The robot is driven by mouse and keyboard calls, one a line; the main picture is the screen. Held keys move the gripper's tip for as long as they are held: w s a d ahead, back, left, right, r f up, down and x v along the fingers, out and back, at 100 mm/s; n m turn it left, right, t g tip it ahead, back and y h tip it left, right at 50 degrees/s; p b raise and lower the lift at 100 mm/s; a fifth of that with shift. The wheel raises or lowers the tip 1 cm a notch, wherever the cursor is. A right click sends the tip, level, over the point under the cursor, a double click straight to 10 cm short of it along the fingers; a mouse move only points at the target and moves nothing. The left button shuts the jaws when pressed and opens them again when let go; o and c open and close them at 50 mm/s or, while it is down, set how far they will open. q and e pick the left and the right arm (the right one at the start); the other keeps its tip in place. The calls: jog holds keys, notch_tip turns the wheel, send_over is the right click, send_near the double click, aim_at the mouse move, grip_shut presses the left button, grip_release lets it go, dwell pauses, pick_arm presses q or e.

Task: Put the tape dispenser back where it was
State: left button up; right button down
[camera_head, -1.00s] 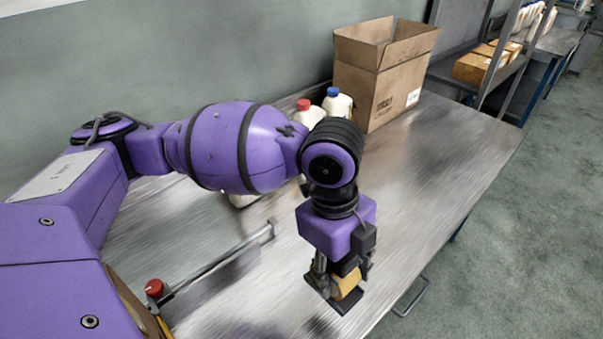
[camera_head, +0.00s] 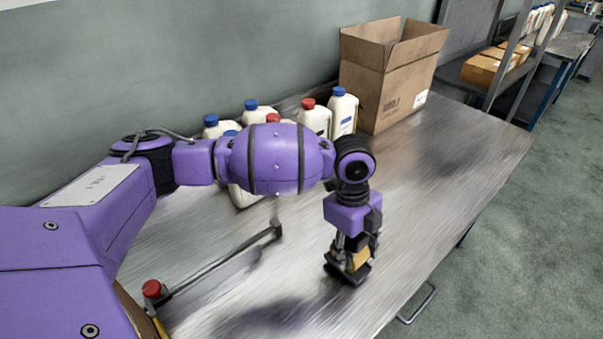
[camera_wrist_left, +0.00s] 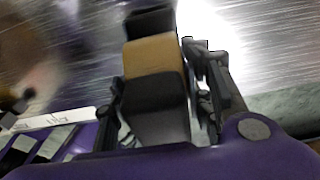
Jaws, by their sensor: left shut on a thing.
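My left gripper (camera_head: 350,258) is shut on the tape dispenser (camera_head: 359,260), a black body with a tan-brown roll. It is over the right front part of the metal table; I cannot tell whether the dispenser touches the surface. In the left wrist view the tape dispenser (camera_wrist_left: 152,62) sits between the two fingers, black at both ends with the tan band in the middle. My right gripper is in neither view.
An open cardboard box (camera_head: 390,80) stands at the back right of the table (camera_head: 440,190). Several white bottles (camera_head: 314,118) with red or blue caps stand at the back, partly behind my arm. A bar with a red knob (camera_head: 152,289) lies front left. The table's right side is clear.

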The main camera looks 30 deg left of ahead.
pick_arm(q)
jog(key=shift+f, duration=0.65)
jog(key=shift+f, duration=0.1)
jog(key=o, duration=1)
jog(key=r, duration=0.4)
jog(key=a+r, duration=0.1)
jog(key=r, duration=0.7)
jog(key=shift+w+a, duration=0.25)
jog(key=shift+a, duration=0.1)
